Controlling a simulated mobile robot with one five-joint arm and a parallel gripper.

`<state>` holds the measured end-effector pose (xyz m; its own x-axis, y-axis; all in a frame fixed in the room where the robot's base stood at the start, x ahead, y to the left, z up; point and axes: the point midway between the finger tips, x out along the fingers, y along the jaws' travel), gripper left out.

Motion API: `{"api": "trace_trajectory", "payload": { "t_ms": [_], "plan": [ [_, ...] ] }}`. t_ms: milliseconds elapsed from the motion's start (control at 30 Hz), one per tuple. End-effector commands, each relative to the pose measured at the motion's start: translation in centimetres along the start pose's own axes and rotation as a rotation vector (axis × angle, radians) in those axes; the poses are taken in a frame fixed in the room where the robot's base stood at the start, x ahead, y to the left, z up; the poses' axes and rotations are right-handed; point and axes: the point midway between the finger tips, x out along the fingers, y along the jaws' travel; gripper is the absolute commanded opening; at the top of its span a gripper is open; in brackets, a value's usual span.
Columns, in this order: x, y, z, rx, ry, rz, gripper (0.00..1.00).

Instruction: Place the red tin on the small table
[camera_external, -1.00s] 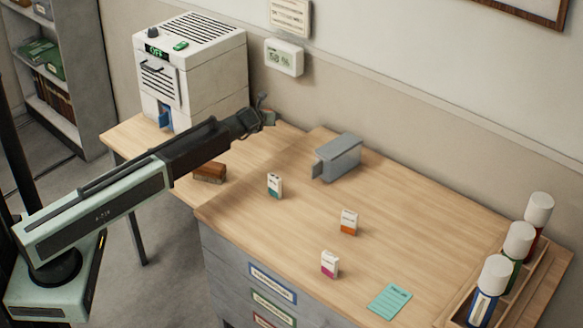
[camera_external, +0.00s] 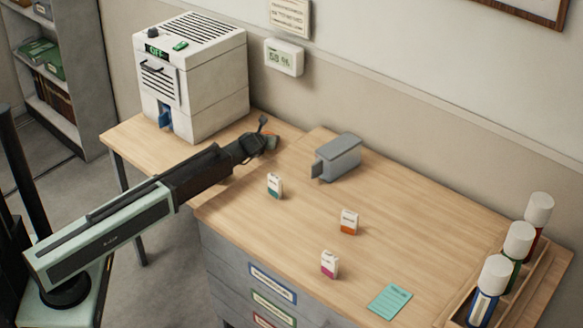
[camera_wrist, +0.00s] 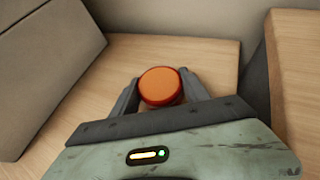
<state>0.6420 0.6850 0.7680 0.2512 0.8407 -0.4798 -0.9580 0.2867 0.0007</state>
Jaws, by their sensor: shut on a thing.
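The red tin (camera_wrist: 161,86) shows in the wrist view as a round orange-red lid between the two fingers of my gripper (camera_wrist: 164,92). My gripper is shut on it. In the external view my gripper (camera_external: 262,143) is over the right end of the small table (camera_external: 133,137), close to the larger desk's edge. The tin is mostly hidden there behind the fingers. The small table's wooden top (camera_wrist: 205,52) also lies below the tin in the wrist view. I cannot tell whether the tin touches the tabletop.
A white machine (camera_external: 195,80) stands on the small table, left of my gripper. The adjoining desk (camera_external: 290,225) holds a grey device (camera_external: 338,157), several small boxes, a teal note (camera_external: 390,301) and a rack with white-capped bottles (camera_external: 490,290). A wall is behind.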

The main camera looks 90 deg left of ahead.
Motion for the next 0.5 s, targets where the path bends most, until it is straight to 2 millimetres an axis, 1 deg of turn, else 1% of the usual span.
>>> {"api": "trace_trajectory", "payload": {
  "t_ms": [33,67,100,133,500],
  "plan": [
    [0.17,-0.01,-0.3,0.0,0.0,0.0,0.1],
    [0.15,0.0,-0.29,0.0,0.0,0.0,0.56],
    [0.1,0.0,-0.19,0.0,0.0,0.0,0.67],
    [0.1,0.0,-0.18,0.0,0.0,0.0,0.75],
    [-0.04,0.0,0.07,0.0,0.0,0.0,0.75]
  ]
}}
